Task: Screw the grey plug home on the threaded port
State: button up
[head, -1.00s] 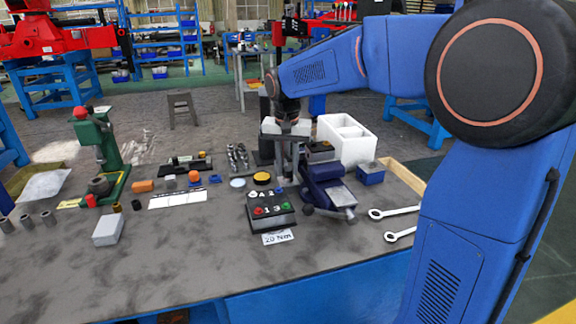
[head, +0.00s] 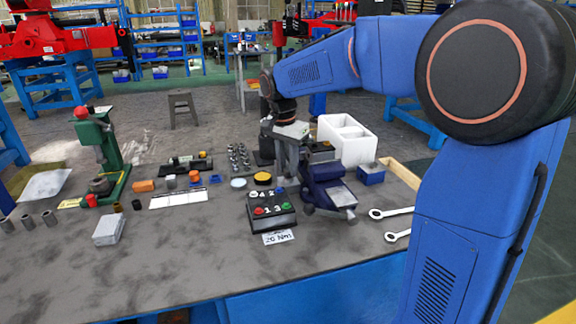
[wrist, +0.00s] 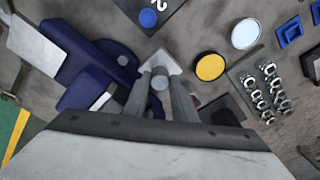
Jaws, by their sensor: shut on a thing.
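My gripper (wrist: 161,88) points down beside the blue vise (head: 328,188) and is shut on the grey plug (wrist: 159,82), whose rounded grey top shows between the two fingers in the wrist view. A pale angular block or plate shows just beyond the fingertips there; I cannot tell whether it belongs to the port's mount. The threaded port itself is hidden below the plug and fingers. In the head view my gripper (head: 290,172) also covers the plug, so I cannot see how deep it sits.
A black button box (head: 270,208) and a "20 Nm" card (head: 278,237) lie in front-left of the vise. A yellow disc (head: 263,178) is left of my gripper. A white bin (head: 347,138) stands behind right. Two wrenches (head: 392,212) lie right.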

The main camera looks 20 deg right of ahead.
jog(key=m, duration=0.5)
jog(key=shift+w, duration=0.1)
jog(key=shift+g, duration=0.3)
jog(key=m, duration=0.5)
jog(key=shift+w+g, duration=0.1)
jog(key=shift+g, duration=0.2)
jog(key=m, duration=0.5)
dwell(0.4)
jog(key=shift+m, duration=0.3)
